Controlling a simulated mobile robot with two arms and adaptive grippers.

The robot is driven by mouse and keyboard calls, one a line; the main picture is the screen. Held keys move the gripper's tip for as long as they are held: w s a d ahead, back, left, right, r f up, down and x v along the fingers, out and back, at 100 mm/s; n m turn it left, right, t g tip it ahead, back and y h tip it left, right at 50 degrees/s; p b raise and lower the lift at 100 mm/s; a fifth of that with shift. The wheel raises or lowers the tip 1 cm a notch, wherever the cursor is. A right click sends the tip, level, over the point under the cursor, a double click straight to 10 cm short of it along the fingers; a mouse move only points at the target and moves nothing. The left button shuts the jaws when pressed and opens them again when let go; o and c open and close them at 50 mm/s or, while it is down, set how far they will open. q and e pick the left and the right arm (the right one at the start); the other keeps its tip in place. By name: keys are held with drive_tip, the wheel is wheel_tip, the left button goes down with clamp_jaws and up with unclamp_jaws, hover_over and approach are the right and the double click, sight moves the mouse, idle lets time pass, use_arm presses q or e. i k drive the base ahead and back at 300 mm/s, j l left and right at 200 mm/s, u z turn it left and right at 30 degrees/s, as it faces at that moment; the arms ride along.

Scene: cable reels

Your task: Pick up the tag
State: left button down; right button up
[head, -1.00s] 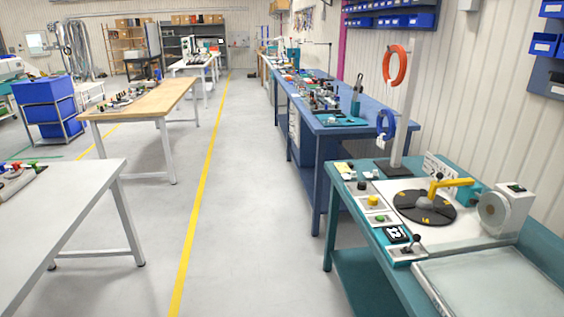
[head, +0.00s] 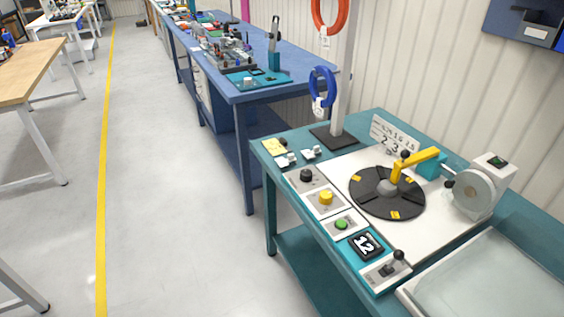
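A small white tag (head: 319,106) hangs at the lower left of a blue cable coil (head: 323,88) on the grey post in the head view. Another white tag (head: 325,37) hangs below an orange cable coil (head: 330,12) higher on the same post. Two small white pieces (head: 286,160) lie on the teal bench near the foot of the post; I cannot tell whether they are tags. Neither of my grippers is in view.
A blue workbench (head: 300,60) stands behind.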

sight(308, 154)
drive_tip(key=z, duration=1)
drive_tip(key=j+z, duration=0.1)
drive_tip(key=z, duration=0.9)
drive_tip(key=k+z, duration=0.1)
drive_tip(key=z, duration=0.9)
drive_tip(key=u, duration=2.8)
drive_tip(key=i+j, duration=0.2)
drive_tip(key=j, duration=0.15)
drive_tip(key=i+j+z, duration=0.15)
drive_tip(key=j, duration=0.2)
drive_tip(key=i+j+z, duration=0.2)
drive_tip(key=j, duration=0.15)
drive_tip(key=j+z, duration=0.15)
drive_tip(key=j, duration=0.2)
drive_tip(key=i+j+z, duration=0.15)
drive_tip(key=j, duration=0.25)
